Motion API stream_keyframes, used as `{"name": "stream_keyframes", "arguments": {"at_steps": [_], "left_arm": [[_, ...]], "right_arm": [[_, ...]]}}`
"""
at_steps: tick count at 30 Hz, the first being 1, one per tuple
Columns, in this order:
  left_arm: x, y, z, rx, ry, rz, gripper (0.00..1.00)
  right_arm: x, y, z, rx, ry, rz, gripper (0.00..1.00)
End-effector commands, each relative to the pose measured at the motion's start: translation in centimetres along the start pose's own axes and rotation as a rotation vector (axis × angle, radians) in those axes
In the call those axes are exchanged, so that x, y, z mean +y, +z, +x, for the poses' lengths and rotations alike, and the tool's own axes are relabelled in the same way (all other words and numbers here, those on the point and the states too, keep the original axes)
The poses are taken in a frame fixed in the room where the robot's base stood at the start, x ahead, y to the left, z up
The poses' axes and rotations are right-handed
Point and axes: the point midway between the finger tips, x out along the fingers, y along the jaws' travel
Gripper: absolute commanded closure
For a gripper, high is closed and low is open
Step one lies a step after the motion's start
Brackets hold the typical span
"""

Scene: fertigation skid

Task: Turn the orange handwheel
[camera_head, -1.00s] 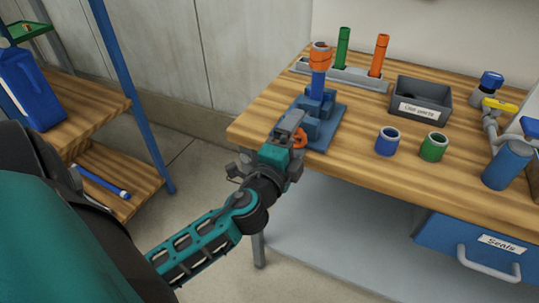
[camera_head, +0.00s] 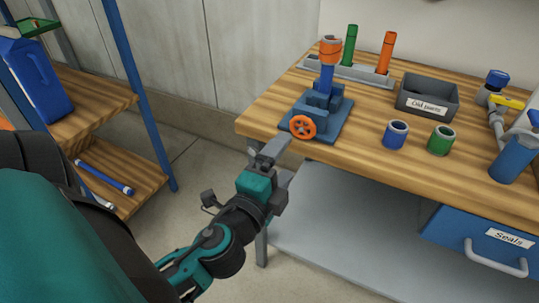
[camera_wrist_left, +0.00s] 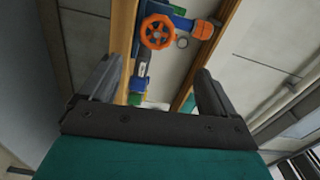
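The orange handwheel (camera_head: 303,127) is on the front of a blue vise-like fixture (camera_head: 331,122) near the left front corner of the wooden workbench (camera_head: 365,141). In the left wrist view, the handwheel (camera_wrist_left: 157,32) shows whole, beyond the spread fingertips (camera_wrist_left: 158,72). Nothing is between the fingers. My right gripper is in neither view.
A grey rack with a green tube (camera_head: 350,45) and an orange tube (camera_head: 386,53) stands behind. A grey bin (camera_head: 426,97), a blue ring (camera_head: 395,134) and a green ring (camera_head: 440,140) stand to the right. A shelf (camera_head: 94,105) is at left.

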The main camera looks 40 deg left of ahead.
Motion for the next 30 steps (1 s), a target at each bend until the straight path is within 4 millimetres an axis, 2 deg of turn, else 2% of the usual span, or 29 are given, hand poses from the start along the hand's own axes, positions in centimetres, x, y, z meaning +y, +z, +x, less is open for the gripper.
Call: {"name": "stream_keyframes", "arguments": {"at_steps": [18,30], "left_arm": [[0.2,0.0,-4.1,0.002,0.0,-0.001,0.1],[0.0,0.0,-4.2,0.0,-0.001,-0.001,0.1]], "right_arm": [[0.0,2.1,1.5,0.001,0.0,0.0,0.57],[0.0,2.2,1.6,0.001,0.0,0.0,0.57]]}}
